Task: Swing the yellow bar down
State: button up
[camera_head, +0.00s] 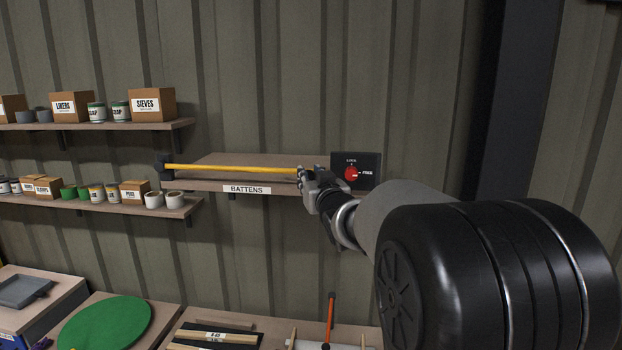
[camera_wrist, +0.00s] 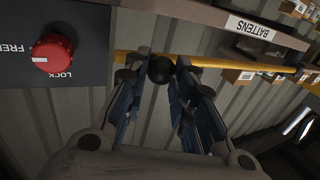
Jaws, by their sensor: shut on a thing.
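The yellow bar (camera_head: 235,168) lies level across the front of the battens shelf in the head view. Its left end meets a dark mount (camera_head: 165,166) on the wall. In the wrist view the bar (camera_wrist: 215,65) runs across behind my fingers. My gripper (camera_head: 303,178) is at the bar's right end. In the wrist view my gripper (camera_wrist: 160,72) is shut on the bar's black ball knob (camera_wrist: 161,69), which sits between the fingertips. The red dial (camera_head: 351,173) is just right of my gripper; its white mark points to FREE, also in the wrist view (camera_wrist: 52,53).
The battens shelf (camera_head: 240,188) is behind the bar. Shelves with boxes and tins (camera_head: 155,124) stand to the left. Below are benches with a green disc (camera_head: 105,322) and an upright orange rod (camera_head: 331,318). The wall under the bar is mostly clear.

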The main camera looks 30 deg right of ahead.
grip_shut()
